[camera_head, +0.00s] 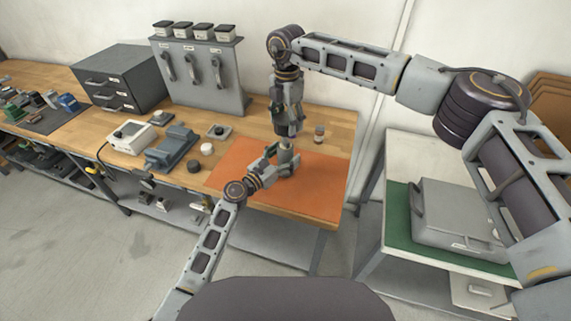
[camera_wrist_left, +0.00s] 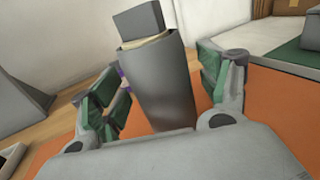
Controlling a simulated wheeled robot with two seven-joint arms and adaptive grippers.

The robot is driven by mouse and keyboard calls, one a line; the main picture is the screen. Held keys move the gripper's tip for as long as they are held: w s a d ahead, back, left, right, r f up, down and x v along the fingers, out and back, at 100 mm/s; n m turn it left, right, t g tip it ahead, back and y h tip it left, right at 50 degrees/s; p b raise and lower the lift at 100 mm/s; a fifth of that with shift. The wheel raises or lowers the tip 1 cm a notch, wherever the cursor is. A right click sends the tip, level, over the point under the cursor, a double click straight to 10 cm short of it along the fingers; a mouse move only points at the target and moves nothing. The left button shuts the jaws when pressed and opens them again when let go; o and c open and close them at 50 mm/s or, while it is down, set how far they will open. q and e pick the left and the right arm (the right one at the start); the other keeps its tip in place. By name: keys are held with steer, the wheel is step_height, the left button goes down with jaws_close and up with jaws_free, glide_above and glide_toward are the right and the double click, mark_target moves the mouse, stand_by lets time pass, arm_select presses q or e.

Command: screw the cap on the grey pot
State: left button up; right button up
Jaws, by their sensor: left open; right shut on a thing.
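The grey pot (camera_wrist_left: 158,85) stands between the spread fingers of my left gripper (camera_wrist_left: 165,95), tilted in the left wrist view. Its lower end is hidden by my palm. In the head view the pot (camera_head: 287,157) is over the orange mat. My left gripper (camera_head: 272,160) is open around it, coming from the lower left. My right gripper (camera_head: 284,134) is above the pot, pointing down, shut on the cap, which its fingers mostly hide. A cream edge shows at the pot's top in the left wrist view, with a dark grey block above it.
The orange mat (camera_head: 318,187) has free room at right. A small jar (camera_head: 319,133) stands behind it. A black round piece (camera_head: 193,166) and a white one (camera_head: 207,148) lie to the left, near a blue-grey device (camera_head: 172,147). A grey rack (camera_head: 205,85) stands behind.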

mark_target(286, 140)
arm_select(q)
steer(key=shift+w+d, duration=0.15)
steer(key=shift+d, duration=0.05)
steer(key=c, duration=1.5)
steer(key=shift+c, duration=0.2)
arm_select(e)
steer(key=shift+f, duration=2.5)
steer(key=shift+f, duration=0.85)
steer(key=shift+f, duration=0.6)
arm_select(q)
jaws_close()
